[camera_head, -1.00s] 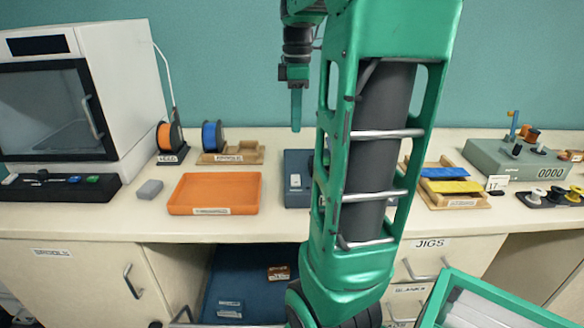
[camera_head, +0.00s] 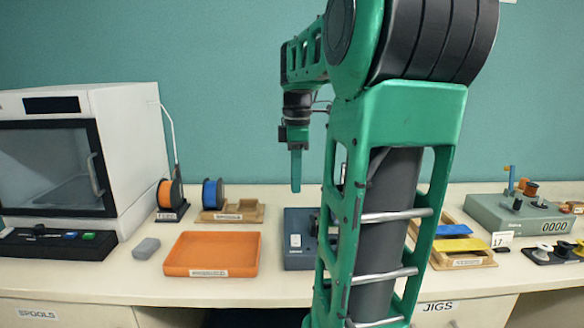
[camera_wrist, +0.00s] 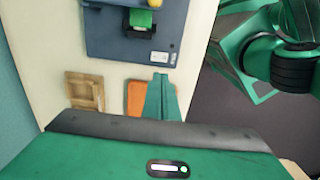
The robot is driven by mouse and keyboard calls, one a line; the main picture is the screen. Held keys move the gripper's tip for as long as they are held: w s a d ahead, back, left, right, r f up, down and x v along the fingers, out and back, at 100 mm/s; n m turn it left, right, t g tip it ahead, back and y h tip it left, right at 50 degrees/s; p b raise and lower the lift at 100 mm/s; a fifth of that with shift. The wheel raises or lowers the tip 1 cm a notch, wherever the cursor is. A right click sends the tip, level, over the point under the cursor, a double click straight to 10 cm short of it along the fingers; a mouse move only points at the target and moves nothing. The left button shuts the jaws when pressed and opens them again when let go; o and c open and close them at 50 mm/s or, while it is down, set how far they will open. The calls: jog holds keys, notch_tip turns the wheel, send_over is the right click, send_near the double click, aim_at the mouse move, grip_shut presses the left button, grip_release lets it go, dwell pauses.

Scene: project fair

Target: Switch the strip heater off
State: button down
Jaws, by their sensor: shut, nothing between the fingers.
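The strip heater (camera_head: 299,222) appears to be the blue-grey box on the bench, partly hidden behind my arm. A white rocker switch (camera_head: 295,240) is on its left front part. In the wrist view the blue-grey box (camera_wrist: 115,45) fills the upper middle, with a green piece, a yellow knob and the white switch (camera_wrist: 158,57) near its edge. My gripper (camera_head: 296,188) is shut and empty, pointing down, and appears above the box, apart from it. In the wrist view its green fingers (camera_wrist: 161,90) lie together just below the switch. The switch's on or off position is too small to tell.
An orange tray (camera_head: 183,272) and a small grey block (camera_head: 146,248) lie left of the box. Spools, a wooden holder (camera_head: 240,214) and a white oven (camera_head: 125,120) stand farther left. A wooden jig with blue and yellow pieces (camera_head: 460,244) and a counter box (camera_head: 540,228) stand right.

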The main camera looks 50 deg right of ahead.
notch_tip(320, 180, up, 14)
jog(key=s+a, duration=0.1)
jog(key=shift+a+f, duration=0.2)
jog(key=shift+f, duration=0.05)
dwell(0.7)
dwell(0.6)
